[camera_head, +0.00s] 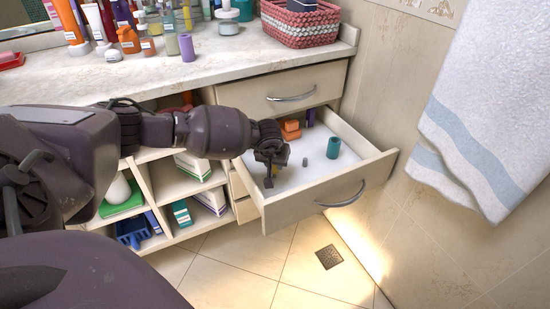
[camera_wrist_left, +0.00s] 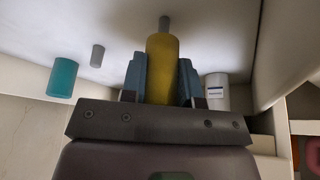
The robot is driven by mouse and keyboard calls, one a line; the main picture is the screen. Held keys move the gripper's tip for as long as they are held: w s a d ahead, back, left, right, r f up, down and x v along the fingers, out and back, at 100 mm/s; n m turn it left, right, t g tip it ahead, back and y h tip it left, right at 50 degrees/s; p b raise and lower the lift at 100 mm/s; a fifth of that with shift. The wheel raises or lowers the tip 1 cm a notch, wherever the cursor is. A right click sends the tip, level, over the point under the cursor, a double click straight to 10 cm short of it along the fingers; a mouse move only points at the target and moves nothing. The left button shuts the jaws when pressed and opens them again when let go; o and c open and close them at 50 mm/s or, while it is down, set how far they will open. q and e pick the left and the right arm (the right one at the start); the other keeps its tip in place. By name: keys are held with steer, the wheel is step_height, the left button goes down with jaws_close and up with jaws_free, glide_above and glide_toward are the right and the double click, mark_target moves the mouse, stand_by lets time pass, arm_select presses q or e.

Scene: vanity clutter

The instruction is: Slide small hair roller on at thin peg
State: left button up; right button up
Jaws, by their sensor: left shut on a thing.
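My left gripper (camera_head: 270,178) reaches down into the open drawer and is shut on a yellow hair roller (camera_wrist_left: 163,70), held between its two fingers. A little of the roller's yellow (camera_head: 275,170) shows in the head view. A thin grey peg (camera_wrist_left: 165,22) shows just past the roller's far end in the left wrist view, in line with it. I cannot tell whether they touch or overlap. A second grey peg (camera_head: 305,162) stands apart, also seen in the left wrist view (camera_wrist_left: 97,55). My right gripper is not in view.
The drawer's front (camera_head: 330,190) and side walls surround the gripper. Orange pieces (camera_head: 291,130) and a purple roller (camera_head: 310,117) are at its back. A white labelled jar (camera_wrist_left: 217,92) is close beside a finger. The countertop (camera_head: 215,66) above is crowded with bottles at the back.

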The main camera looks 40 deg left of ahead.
mark_target(273, 167)
arm_select(q)
steer(key=shift+f+b, duration=0.65)
steer(key=shift+f, duration=0.95)
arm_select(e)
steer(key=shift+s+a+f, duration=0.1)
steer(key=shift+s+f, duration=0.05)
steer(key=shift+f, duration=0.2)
arm_select(q)
steer(key=o, duration=1)
steer(key=shift+r, duration=0.1)
steer(key=shift+c, duration=0.2)
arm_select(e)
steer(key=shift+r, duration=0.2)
